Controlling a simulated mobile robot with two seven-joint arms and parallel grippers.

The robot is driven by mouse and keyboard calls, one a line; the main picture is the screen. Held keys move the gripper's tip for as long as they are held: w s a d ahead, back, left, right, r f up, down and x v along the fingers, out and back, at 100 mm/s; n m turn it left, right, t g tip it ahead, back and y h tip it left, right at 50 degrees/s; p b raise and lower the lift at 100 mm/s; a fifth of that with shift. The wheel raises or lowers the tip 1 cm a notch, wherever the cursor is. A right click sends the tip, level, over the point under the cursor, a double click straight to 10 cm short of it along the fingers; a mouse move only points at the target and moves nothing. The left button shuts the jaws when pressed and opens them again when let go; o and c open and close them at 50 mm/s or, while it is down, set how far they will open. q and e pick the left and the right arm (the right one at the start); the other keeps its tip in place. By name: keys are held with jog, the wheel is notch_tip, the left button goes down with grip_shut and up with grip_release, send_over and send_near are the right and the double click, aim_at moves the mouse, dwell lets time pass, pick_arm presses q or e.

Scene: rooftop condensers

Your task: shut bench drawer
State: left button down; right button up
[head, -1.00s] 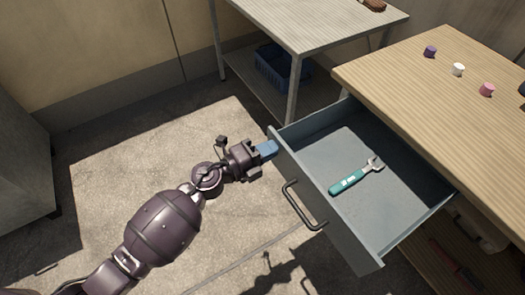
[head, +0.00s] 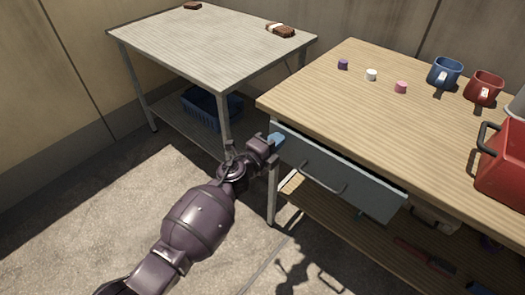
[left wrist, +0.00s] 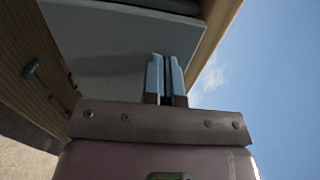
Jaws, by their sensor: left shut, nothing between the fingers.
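The bench drawer (head: 340,178) is nearly flush under the wooden bench top, with a narrow dark gap along its top edge, widest at the right. Its dark bar handle (head: 322,180) is on the grey front. My left gripper (head: 277,140) is shut and empty, with blue fingertips at the left end of the drawer front. In the left wrist view the shut fingers (left wrist: 166,78) overlap the grey drawer panel (left wrist: 110,50); they look to be against it. The drawer's inside is hidden. My right gripper is not in view.
A grey table (head: 210,45) with a blue basket (head: 212,107) below stands left. Floor at lower left is clear.

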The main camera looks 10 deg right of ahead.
pick_arm(q)
jog(key=shift+x, duration=1.2)
jog(key=shift+r, duration=0.3)
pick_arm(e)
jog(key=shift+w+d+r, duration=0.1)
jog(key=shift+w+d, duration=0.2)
pick_arm(q)
jog(key=shift+w+r, duration=0.1)
jog(key=shift+r, duration=0.05)
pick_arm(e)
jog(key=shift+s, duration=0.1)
pick_arm(q)
jog(key=shift+a, duration=0.1)
jog(key=p+v, duration=0.3)
jog(key=v, duration=1.1)
jog(key=shift+s+f, duration=0.25)
jog(key=shift+f, duration=0.2)
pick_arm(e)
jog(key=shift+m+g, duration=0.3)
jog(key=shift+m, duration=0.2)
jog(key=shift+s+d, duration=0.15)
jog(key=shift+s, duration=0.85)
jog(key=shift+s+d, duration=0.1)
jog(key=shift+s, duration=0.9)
